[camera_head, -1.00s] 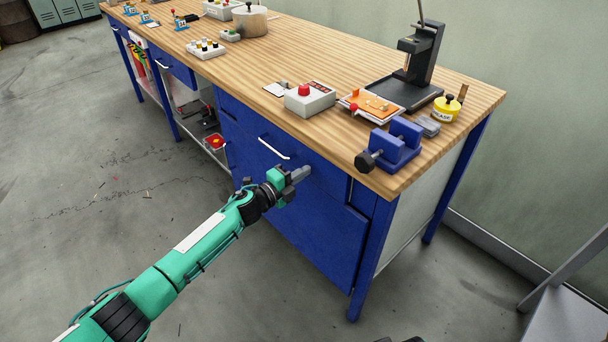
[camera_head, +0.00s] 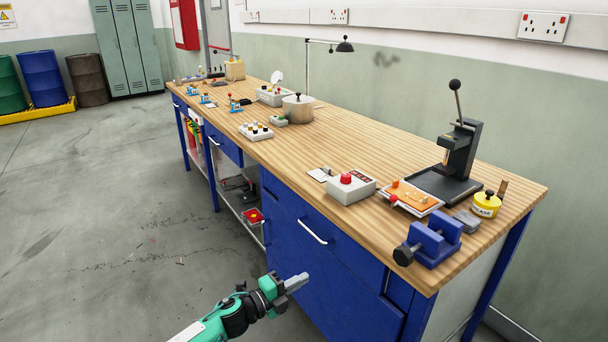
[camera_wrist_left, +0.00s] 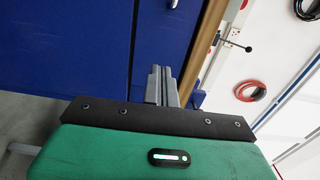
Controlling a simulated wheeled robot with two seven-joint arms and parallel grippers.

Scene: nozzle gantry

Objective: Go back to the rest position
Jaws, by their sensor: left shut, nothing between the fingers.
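My left gripper (camera_head: 296,283) is in front of the blue workbench drawers (camera_head: 322,262), below and left of a drawer handle (camera_head: 312,232). Its fingers are together with nothing between them. In the left wrist view the closed fingers (camera_wrist_left: 161,86) point at the blue bench front, apart from the handle as far as I can see. My green left arm comes in from the bottom of the head view. My right gripper is not in either view.
The wooden bench top (camera_head: 380,150) carries a red-button box (camera_head: 350,188), a blue vise (camera_head: 430,243), a black lever press (camera_head: 455,160), a yellow tin (camera_head: 487,204) and a pot (camera_head: 298,108). Open grey floor (camera_head: 110,220) lies left of the bench. Drums and lockers (camera_head: 128,45) stand far back.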

